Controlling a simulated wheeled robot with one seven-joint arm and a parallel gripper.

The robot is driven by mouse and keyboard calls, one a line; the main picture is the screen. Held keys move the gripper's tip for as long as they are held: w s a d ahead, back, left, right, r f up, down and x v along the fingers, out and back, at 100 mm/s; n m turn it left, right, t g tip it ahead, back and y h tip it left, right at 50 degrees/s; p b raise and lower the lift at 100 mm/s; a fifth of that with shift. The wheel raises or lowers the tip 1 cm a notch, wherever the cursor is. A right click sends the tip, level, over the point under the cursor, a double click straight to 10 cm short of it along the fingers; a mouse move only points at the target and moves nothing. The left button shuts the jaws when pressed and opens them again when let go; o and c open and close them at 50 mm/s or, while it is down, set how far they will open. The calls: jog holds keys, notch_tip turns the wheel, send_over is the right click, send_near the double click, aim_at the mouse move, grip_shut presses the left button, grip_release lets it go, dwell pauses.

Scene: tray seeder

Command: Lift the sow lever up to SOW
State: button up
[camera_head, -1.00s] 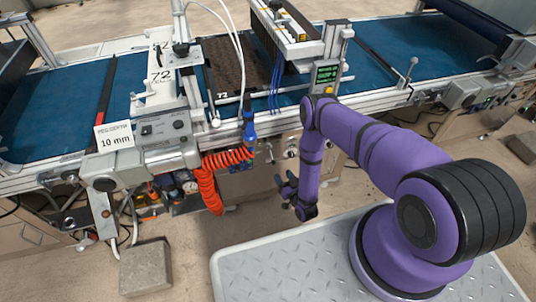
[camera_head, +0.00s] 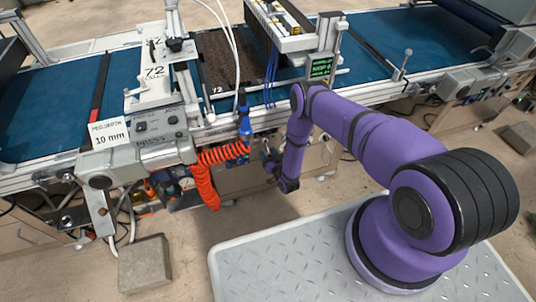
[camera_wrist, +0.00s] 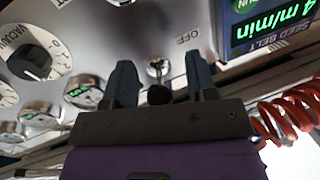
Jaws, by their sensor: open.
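In the wrist view a small lever with a black ball end (camera_wrist: 158,94) stands out from a metal collar on the grey panel (camera_wrist: 160,22). An OFF label is printed near it; I cannot read a SOW label. My gripper (camera_wrist: 160,64) is open, with one dark finger on each side of the lever. The ball end shows between the fingers, and I cannot tell whether either finger touches it. In the head view my gripper (camera_head: 270,163) is small and low at the seeder's front, below the conveyor, and the lever cannot be made out.
In the wrist view a vacuum knob (camera_wrist: 32,60) and several round dials lie left of the fingers. A green-lit seed belt display (camera_wrist: 270,22) is at upper right. A coiled orange hose (camera_wrist: 290,112) hangs at right; in the head view it hangs left of my gripper.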

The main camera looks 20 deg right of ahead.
grip_shut()
jog(key=shift+r, duration=0.1)
jog(key=g, duration=0.1)
jog(key=r+g, duration=0.1)
jog(key=g, duration=0.1)
jog(key=r+g, duration=0.1)
jog(key=shift+s+r+m+g+h, duration=0.15)
jog(key=shift+s+m+g+h, duration=0.15)
jog(key=shift+s+m+g, duration=0.1)
jog(key=shift+w+r+m+g, duration=0.1)
jog(key=shift+r+g, duration=0.2)
jog(key=shift+g, duration=0.45)
jog(key=shift+s+r+m+g, duration=0.1)
jog(key=shift+r+g, duration=0.25)
jog(key=shift+g, duration=0.35)
jog(key=shift+w+r+m+g, duration=0.1)
jog(key=shift+r+g, duration=0.2)
jog(key=shift+g, duration=0.45)
grip_release()
